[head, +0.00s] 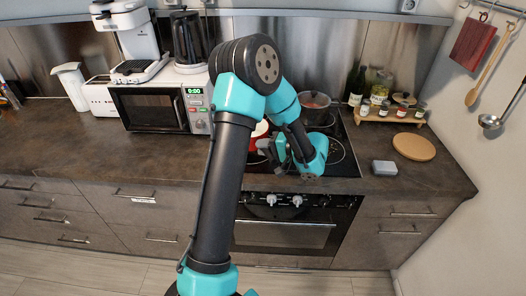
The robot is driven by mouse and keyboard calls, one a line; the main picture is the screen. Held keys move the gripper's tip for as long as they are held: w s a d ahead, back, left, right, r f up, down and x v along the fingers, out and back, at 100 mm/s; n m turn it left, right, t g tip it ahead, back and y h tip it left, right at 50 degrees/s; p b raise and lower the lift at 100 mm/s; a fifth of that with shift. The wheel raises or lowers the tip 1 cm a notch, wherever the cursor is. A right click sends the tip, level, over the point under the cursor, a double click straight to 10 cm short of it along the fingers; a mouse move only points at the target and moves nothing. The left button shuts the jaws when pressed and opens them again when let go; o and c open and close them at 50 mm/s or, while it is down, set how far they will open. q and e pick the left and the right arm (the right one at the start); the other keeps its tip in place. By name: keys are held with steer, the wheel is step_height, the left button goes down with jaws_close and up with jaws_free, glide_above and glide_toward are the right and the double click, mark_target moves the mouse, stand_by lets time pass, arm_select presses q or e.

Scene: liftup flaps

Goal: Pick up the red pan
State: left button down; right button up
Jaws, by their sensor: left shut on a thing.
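The red pan (259,131) is on the left part of the black stovetop, mostly hidden behind my left arm; a bit of its red side and pale inside shows. My left gripper (266,147) is at the pan's right side, low over the stovetop. It is shut on the pan, though the grip itself is small and partly hidden. I cannot tell whether the pan touches the stovetop. My right gripper is not in view.
A pot (314,102) stands at the back of the stovetop (341,166). To the right are a grey block (384,168), a round wooden board (414,147) and a small rack (389,116) with jars. A microwave (150,106) stands left. The counter's front left is clear.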

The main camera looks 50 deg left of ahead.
arm_select(q)
steer(key=s+d+r, duration=0.1)
steer(key=s+d, duration=0.9)
steer(key=d, duration=0.1)
steer(key=shift+d+r, duration=0.15)
steer(key=shift+d, duration=0.1)
